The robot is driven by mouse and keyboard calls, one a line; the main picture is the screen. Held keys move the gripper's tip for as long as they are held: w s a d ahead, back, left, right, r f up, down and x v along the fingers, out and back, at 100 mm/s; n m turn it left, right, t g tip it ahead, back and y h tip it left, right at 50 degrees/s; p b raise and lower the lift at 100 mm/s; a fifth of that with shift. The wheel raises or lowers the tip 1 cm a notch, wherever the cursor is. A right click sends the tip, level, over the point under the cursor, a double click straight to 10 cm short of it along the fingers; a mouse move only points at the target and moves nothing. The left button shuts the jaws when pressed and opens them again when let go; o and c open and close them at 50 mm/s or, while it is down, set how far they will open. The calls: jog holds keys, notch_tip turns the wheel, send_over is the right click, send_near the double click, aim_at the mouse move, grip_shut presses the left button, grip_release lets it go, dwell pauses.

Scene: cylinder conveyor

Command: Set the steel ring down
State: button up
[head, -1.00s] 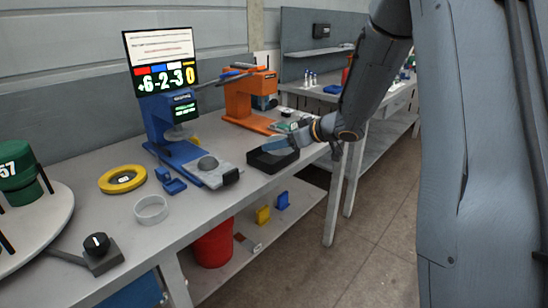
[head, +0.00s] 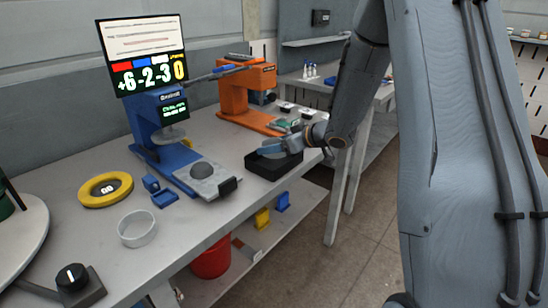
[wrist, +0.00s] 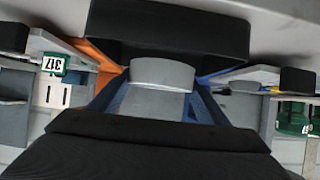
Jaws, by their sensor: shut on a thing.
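My gripper (head: 276,149) is over the black tray (head: 272,170) near the bench's front edge. In the wrist view my gripper (wrist: 160,92) has its blue-sided fingers on either side of a smooth grey, round-topped piece (wrist: 164,72), which I take to be the steel ring. It is held between the fingers; its lower part is hidden by the gripper body. In the head view I cannot make out the held ring apart from the fingers. A dark block, apparently the tray (wrist: 170,27), lies just beyond it in the wrist view. I cannot tell whether they touch.
A blue press (head: 165,128) with a screen and an orange press (head: 247,95) stand behind. A yellow ring (head: 92,199), a pale open ring (head: 137,240) and a black knob box (head: 80,288) sit to the left. A red bin (head: 211,262) is below.

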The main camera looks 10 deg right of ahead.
aim_at(275, 164)
jog(key=shift+a+f, duration=0.1)
jog(key=shift+f, duration=2.1)
jog(key=shift+f, duration=0.1)
jog(key=o, duration=1.2)
jog(key=shift+c, duration=0.2)
jog(key=shift+s+r, duration=0.1)
jog(key=shift+r, duration=0.1)
jog(key=s+d+r+m+h, duration=0.3)
jog(key=s+d+r+h, duration=0.25)
jog(key=s+d, duration=0.35)
jog(key=s+a+f+m+g, duration=0.1)
jog(key=s+a+g, duration=0.2)
jog(key=s, duration=0.6)
jog(key=s+a+f+m+g+h, duration=0.1)
jog(key=s+a+g, duration=0.2)
jog(key=s, duration=0.5)
jog(key=s+a+f+m+g, duration=0.1)
jog(key=s+a+m+g, duration=0.1)
jog(key=s, duration=0.7)
jog(key=shift+s+a+f+g+h, duration=0.35)
jog(key=shift+a+g, duration=0.25)
jog(key=shift+g, duration=0.2)
